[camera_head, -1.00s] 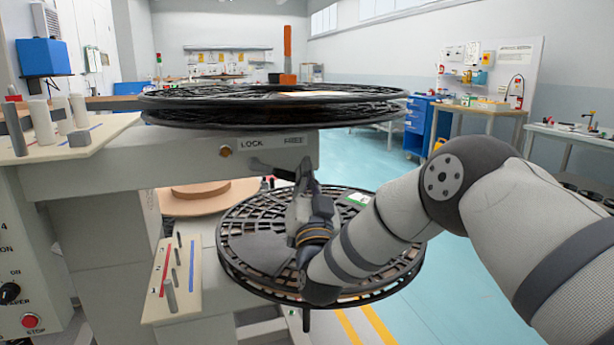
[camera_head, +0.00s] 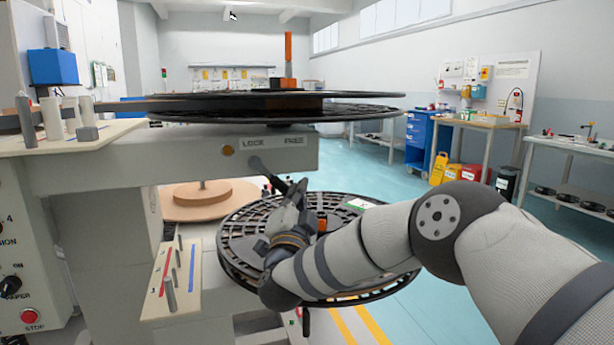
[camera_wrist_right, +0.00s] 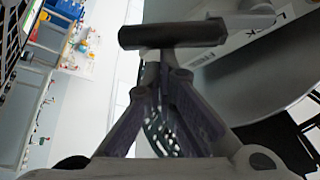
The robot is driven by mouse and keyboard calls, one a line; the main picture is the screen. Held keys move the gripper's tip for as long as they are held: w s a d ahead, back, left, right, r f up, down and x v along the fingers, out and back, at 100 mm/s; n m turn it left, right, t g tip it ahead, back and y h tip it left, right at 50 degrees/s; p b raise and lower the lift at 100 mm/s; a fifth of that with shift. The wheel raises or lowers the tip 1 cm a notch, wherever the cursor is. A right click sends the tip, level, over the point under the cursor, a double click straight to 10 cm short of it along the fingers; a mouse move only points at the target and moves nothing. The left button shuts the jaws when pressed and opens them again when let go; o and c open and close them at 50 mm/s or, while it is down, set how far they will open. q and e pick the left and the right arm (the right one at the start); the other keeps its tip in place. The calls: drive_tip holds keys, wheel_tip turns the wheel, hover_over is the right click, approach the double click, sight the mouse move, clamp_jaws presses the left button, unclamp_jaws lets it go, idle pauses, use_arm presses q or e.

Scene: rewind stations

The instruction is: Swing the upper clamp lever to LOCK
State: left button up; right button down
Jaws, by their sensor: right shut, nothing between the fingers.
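The upper clamp lever (camera_head: 266,173) is a dark bar under the LOCK and FREE labels (camera_head: 272,142) on the grey upper arm of the station. My right gripper (camera_head: 301,186) is shut and empty, just right of the lever's lower end. In the right wrist view, a dark cylindrical bar (camera_wrist_right: 172,35), apparently the lever's handle, lies across just beyond the shut fingertips (camera_wrist_right: 165,72). I cannot tell whether they touch. My left gripper is not in view.
A black upper reel (camera_head: 280,95) sits above the station arm. A black lower reel (camera_head: 235,250) lies below my right gripper. A pegged board (camera_head: 155,290) stands at the lower left, near a control panel (camera_head: 18,270). The blue floor at right is open.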

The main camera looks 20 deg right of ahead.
drive_tip(key=a+f+m+g, duration=0.3)
drive_tip(key=a+m+g, duration=0.1)
drive_tip(key=m, duration=0.5)
drive_tip(key=shift+a+f+g, duration=0.3)
drive_tip(key=shift+a+f, duration=0.1)
drive_tip(key=shift+a, duration=0.4)
